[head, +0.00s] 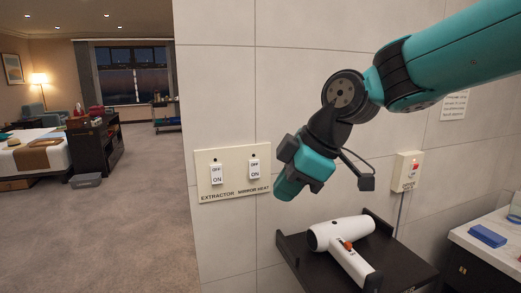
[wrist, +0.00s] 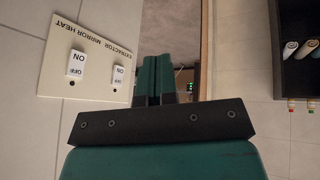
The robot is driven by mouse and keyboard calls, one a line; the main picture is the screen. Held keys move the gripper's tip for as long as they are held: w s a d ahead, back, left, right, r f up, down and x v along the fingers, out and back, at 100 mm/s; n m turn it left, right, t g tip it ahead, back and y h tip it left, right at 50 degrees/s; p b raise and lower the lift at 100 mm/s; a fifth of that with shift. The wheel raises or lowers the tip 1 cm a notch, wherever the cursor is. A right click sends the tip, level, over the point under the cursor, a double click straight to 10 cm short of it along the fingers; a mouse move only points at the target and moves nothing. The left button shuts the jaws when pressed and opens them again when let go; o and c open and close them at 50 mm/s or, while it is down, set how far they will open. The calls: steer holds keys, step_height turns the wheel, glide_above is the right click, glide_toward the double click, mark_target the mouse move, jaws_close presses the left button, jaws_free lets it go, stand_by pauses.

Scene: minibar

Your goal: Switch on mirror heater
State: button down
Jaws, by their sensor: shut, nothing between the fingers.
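A cream switch plate (head: 232,172) is on the tiled wall, with two white rocker switches side by side. The right one, the MIRROR HEAT switch (head: 254,169), is marked OFF above ON; the left one is the EXTRACTOR switch (head: 217,174). I cannot tell which way either rocker is pressed. The wrist view shows the plate upside down, with the mirror heat switch (wrist: 77,64) left of the extractor switch (wrist: 119,75). My gripper (head: 284,190) is just right of the plate in the head view, pointing down-left, shut and empty. Its fingers (wrist: 153,78) show right of the plate in the wrist view.
A white hair dryer (head: 342,240) lies on a dark shelf (head: 400,262) below my gripper. A wall box (head: 408,171) with a red switch and cord is to the right. A counter with a blue item (head: 487,236) is at far right. Open carpet lies left of the wall.

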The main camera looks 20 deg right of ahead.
mark_target(261, 173)
steer(key=w+d+r+n+t+p, duration=0.1)
steer(key=w+d+r+n, duration=0.2)
steer(key=w+d+r, duration=0.1)
steer(key=shift+w+r+t, duration=0.3)
steer(key=shift+w+r, duration=0.45)
steer(key=shift+w, duration=0.2)
steer(key=shift+d+p, duration=0.1)
steer(key=shift+p, duration=0.2)
steer(key=p+x, duration=0.1)
steer(key=x, duration=0.2)
steer(key=w+p+x, duration=0.1)
steer(key=p+x, duration=0.1)
steer(key=x, duration=0.2)
steer(key=w+r+p+x, duration=0.1)
steer(key=p+x, duration=0.1)
steer(key=x, duration=0.2)
steer(key=shift+w+d+f, duration=0.2)
steer(key=shift+w+d, duration=0.05)
steer(key=shift+w+f, duration=0.15)
steer(key=shift+w, duration=0.35)
